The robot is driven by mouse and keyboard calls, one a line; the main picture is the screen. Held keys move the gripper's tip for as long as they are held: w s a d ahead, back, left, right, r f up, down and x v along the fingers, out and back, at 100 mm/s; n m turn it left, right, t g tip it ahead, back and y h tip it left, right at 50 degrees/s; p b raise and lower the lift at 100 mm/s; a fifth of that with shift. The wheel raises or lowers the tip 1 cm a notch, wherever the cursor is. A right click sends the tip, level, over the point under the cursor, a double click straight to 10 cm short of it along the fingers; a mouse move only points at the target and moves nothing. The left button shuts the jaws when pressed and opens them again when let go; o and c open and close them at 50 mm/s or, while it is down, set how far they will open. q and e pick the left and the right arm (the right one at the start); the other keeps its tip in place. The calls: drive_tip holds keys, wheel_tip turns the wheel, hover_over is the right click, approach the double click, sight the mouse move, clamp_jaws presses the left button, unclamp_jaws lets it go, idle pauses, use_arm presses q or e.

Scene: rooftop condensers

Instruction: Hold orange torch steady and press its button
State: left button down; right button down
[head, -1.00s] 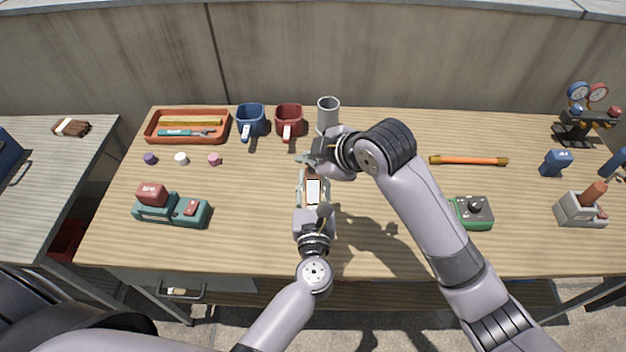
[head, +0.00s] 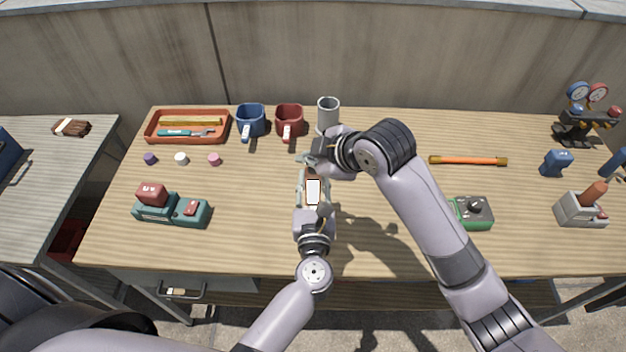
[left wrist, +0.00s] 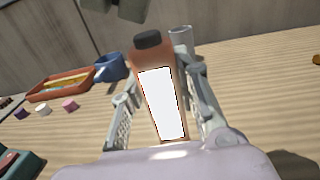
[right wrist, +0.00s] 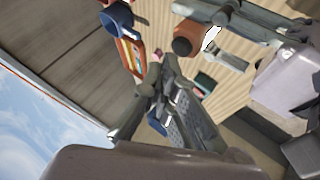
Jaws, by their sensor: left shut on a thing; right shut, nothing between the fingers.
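The orange torch (left wrist: 152,62) stands between the fingers of my left gripper (left wrist: 160,88), which is shut on it. In the left wrist view it has a dark round cap and a bright white panel facing the camera. In the head view mainly its white panel (head: 313,191) shows. My right gripper (head: 306,159) is shut and empty, just beyond the torch's far end. In the right wrist view the torch's dark end (right wrist: 183,46) is close to my right fingertips (right wrist: 168,72), apparently apart. I cannot make out the button.
A grey cup (head: 328,112) stands just behind my right gripper. A red mug (head: 289,117), a blue mug (head: 251,119) and an orange tray (head: 153,138) are back left. A teal device (head: 180,215) is front left. An orange rod (head: 468,160) and a green box (head: 474,225) lie right.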

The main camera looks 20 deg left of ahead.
sight(311, 170)
use_arm(q)
drive_tip(key=shift+f, duration=0.25)
use_arm(e)
drive_tip(key=shift+f, duration=0.5)
drive_tip(key=shift+r, duration=0.5)
wheel_tip(311, 170, up, 6)
idle(0.7)
use_arm(q)
drive_tip(key=c, duration=1.2)
unclamp_jaws()
drive_tip(key=shift+r, duration=0.15)
